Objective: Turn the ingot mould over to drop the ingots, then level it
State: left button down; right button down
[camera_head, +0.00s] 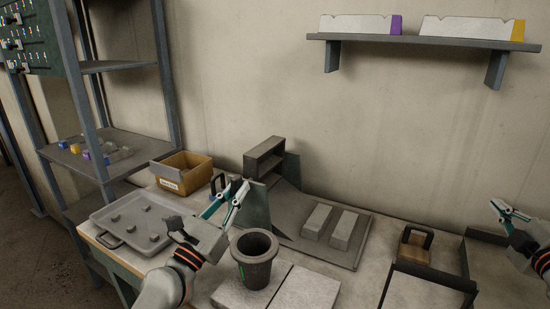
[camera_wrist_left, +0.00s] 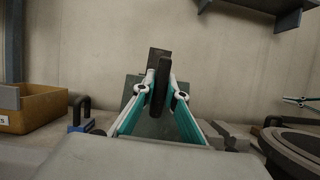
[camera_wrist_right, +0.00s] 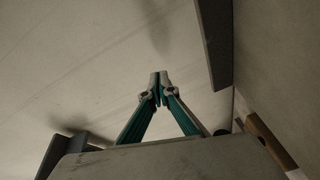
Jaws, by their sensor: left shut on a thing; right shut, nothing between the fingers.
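The ingot mould (camera_head: 264,158) is a dark grey box with two open cavities. It is held up on edge at a stand with dark green side plates (camera_head: 290,167), its cavities facing sideways and looking empty. Two pale grey ingots (camera_head: 317,221) (camera_head: 344,229) lie side by side on the grey tray (camera_head: 358,245) below. My left gripper (camera_head: 240,188) is shut on the mould's dark handle, a bar that stands upright between the fingers in the left wrist view (camera_wrist_left: 160,90). My right gripper (camera_head: 497,207) is shut and empty at the far right, away from the mould; its closed tips show in the right wrist view (camera_wrist_right: 160,77).
A dark crucible (camera_head: 255,258) stands in front of the tray, close to my left arm. A cardboard box (camera_head: 182,171) and a grey tray with small lumps (camera_head: 120,211) are on the left. A handled wooden block (camera_head: 414,248) is at right. A wall shelf (camera_head: 425,42) hangs above.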

jog(key=w+a+r+n+y, duration=0.1)
jog(key=w+a+y, duration=0.45)
jog(key=a, duration=0.45)
jog(key=w+a+r+n+y, duration=0.1)
jog(key=w+a+y, duration=0.45)
jog(key=a, duration=0.55)
jog(key=a+r+n+g+y, duration=0.2)
jog(key=a+r+n+y, duration=0.15)
jog(key=a, duration=0.35)
jog(key=a+r+n+g+y, duration=0.1)
jog(key=a+r+n+y, duration=0.2)
jog(key=a+r+y, duration=0.3)
jog(key=n+g, duration=0.4)
jog(key=n, duration=0.5)
send_near(264, 154)
jog(key=x, duration=0.7)
jog(key=shift+s, duration=0.15)
